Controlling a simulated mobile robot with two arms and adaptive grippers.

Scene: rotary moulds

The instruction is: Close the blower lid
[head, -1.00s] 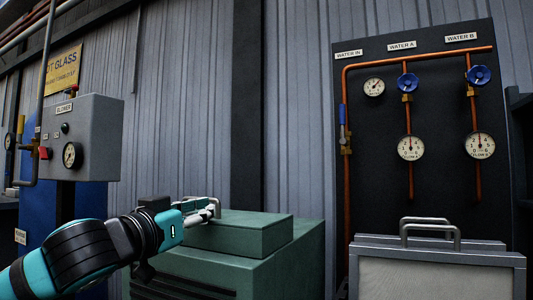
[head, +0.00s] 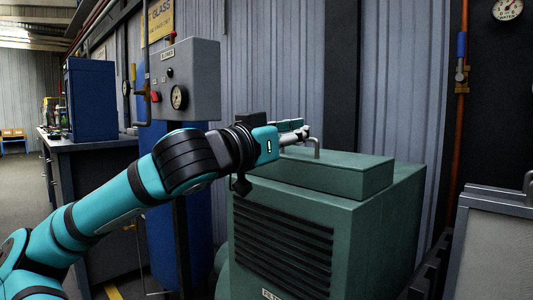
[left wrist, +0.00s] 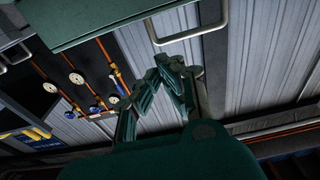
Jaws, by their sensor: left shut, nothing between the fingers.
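The green blower (head: 380,235) is a box with a louvred front. Its lid (head: 345,175), a thick green slab, lies flat on top and looks level. A bent silver handle (head: 316,146) rises from the lid. My left gripper (head: 305,132) is at the handle, over the back left of the lid; I cannot tell whether it touches. In the left wrist view my left gripper's fingers (left wrist: 165,72) come together with nothing between them, just below a silver handle (left wrist: 170,38) on a green panel edge (left wrist: 115,18). My right gripper is not in view.
A grey control box (head: 190,80) with a gauge hangs behind my left arm. A grey panel with a handle (head: 500,245) stands at the right. A workbench (head: 85,150) is at the far left. The ribbed wall is close behind the blower.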

